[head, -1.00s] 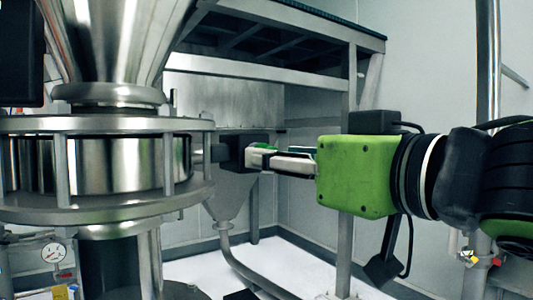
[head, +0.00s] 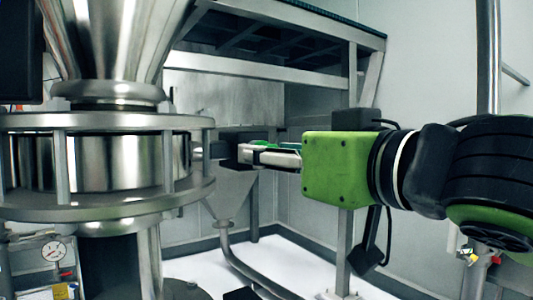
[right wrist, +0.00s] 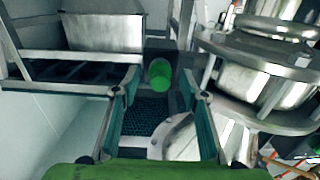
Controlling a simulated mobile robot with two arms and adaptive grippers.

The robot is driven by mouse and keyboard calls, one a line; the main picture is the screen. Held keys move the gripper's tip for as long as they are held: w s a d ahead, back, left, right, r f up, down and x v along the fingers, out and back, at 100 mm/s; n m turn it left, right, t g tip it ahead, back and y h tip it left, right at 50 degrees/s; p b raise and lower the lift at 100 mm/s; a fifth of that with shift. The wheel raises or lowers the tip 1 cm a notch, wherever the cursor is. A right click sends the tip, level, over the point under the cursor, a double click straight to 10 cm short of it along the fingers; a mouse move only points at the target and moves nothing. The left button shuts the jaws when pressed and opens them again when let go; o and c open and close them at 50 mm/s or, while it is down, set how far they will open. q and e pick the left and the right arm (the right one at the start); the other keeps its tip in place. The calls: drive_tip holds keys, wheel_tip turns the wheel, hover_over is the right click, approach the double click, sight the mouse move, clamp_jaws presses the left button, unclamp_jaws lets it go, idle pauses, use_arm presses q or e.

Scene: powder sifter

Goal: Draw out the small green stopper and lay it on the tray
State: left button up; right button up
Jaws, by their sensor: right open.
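The right gripper is open and empty. In the head view the right gripper (head: 242,153) points left toward the steel sifter (head: 110,165), its fingers in front of a dark block. I cannot make out the stopper in the head view. I cannot identify the tray in either view. My left gripper is not in view.
The sifter's ringed flanges and posts stand close left of the fingertips. A steel frame (head: 350,200) with a dark meshed top stands behind. A steel hopper with a pipe (head: 230,250) is below the gripper. A pressure gauge (head: 53,251) sits at lower left.

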drive_tip(key=shift+c, duration=0.3)
idle(0.5)
clamp_jaws()
drive_tip(key=shift+s+f, duration=0.1)
drive_tip(key=shift+b+v, duration=0.35)
drive_tip(key=shift+v, duration=1)
drive_tip(key=shift+d, duration=0.1)
drive_tip(key=shift+v, duration=1.55)
